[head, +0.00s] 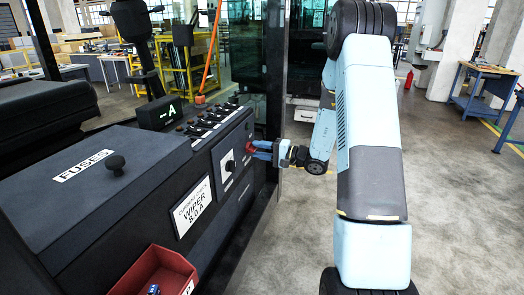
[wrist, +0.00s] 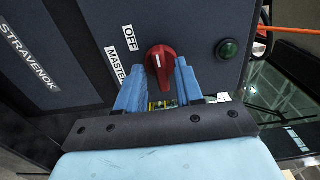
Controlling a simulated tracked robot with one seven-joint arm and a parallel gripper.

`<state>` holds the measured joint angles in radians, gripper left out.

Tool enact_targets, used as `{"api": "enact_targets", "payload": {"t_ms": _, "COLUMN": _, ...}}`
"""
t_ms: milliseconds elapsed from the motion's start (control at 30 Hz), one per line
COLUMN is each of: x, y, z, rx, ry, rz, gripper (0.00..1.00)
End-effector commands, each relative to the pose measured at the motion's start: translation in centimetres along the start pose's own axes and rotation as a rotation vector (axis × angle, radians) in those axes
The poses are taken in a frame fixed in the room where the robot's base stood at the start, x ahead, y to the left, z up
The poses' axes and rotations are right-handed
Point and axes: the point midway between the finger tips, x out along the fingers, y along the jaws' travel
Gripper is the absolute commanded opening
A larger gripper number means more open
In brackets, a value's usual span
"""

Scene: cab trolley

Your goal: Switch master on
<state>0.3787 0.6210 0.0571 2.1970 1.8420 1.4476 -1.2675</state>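The red master knob (wrist: 160,60) is on the dark panel in the wrist view, with a white mark on its face. Labels "OFF" (wrist: 129,38) and "MASTER" (wrist: 115,66) sit to its left. My gripper (wrist: 158,72) is open, with its blue fingers on either side of the knob's lower part. The right finger looks very near the knob, and a gap shows at the left finger. I cannot tell whether either touches. In the head view, my gripper (head: 262,150) is at the right end of the console, and a bit of the red knob (head: 250,148) shows beside it.
A green round lamp (wrist: 228,48) is right of the knob. The console also has a black rotary knob (head: 230,166), a row of switches (head: 212,120), a fuse-box lid (head: 75,180) and a red bin (head: 150,272). Open floor lies to the right.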

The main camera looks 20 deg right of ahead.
Motion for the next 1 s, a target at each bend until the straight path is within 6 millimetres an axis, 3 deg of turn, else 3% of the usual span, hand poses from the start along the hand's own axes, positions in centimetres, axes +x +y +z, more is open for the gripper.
{"api": "enact_targets", "payload": {"t_ms": 367, "x": -0.05, "y": 0.02, "z": 0.00, "rx": 0.000, "ry": 0.000, "rz": 0.001, "gripper": 0.00}}
{"api": "enact_targets", "payload": {"t_ms": 733, "x": -0.23, "y": 0.14, "z": -0.10, "rx": 0.015, "ry": 0.003, "rz": 0.003, "gripper": 0.00}}
{"api": "enact_targets", "payload": {"t_ms": 1000, "x": -0.10, "y": 0.21, "z": 0.02, "rx": 0.129, "ry": 0.001, "rz": 0.004, "gripper": 0.00}}
